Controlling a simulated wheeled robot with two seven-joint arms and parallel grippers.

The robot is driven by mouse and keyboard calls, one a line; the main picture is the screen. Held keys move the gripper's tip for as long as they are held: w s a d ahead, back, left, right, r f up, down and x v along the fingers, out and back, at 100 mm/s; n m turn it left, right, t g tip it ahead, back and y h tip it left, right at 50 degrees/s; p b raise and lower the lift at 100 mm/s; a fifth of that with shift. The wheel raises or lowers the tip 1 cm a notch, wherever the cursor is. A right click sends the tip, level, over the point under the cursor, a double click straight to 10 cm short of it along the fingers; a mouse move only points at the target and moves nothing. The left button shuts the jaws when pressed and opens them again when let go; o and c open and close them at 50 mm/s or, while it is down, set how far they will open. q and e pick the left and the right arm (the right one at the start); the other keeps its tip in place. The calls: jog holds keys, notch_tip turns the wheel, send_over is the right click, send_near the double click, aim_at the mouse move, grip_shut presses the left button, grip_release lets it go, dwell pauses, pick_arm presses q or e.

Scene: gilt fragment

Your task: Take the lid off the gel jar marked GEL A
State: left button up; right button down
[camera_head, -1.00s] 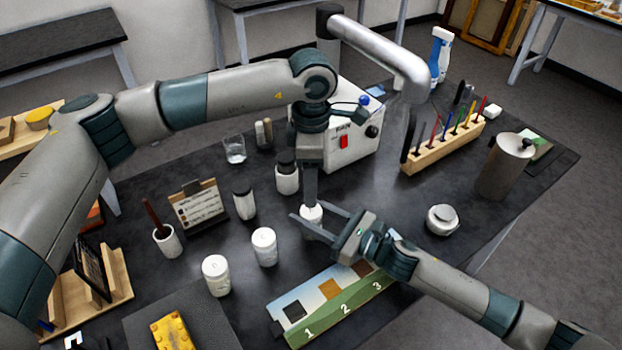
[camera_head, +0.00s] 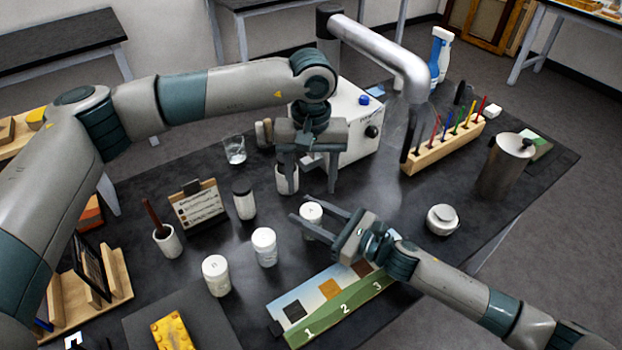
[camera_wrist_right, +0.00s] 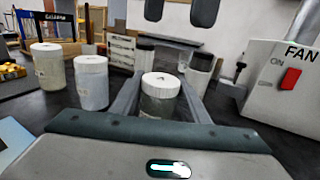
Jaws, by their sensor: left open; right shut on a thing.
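A small white-lidded jar (camera_head: 311,212) with a faint A on its lid stands upright on the dark table. My right gripper (camera_head: 299,208) is shut on this jar, with a finger on each side of its body. In the right wrist view the jar (camera_wrist_right: 160,104) sits between the fingers with its white lid on. My left gripper (camera_head: 311,190) is open and empty, above and behind the jar; its two fingertips also show at the top of the right wrist view (camera_wrist_right: 178,18).
Two similar white-lidded jars (camera_head: 264,247) (camera_head: 216,275) stand to the left. Dark-lidded jars (camera_head: 244,204) (camera_head: 287,180) stand behind. A fan box (camera_head: 345,150) and its metal duct (camera_head: 385,50) are at the back. A numbered green strip (camera_head: 345,308) lies in front.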

aim_at(311, 210)
pick_arm(q)
jog(key=m, duration=0.7)
jog(key=shift+f, duration=0.15)
jog(key=shift+f, duration=3.85)
jog(key=c, duration=1.1)
jog(key=shift+c, duration=0.3)
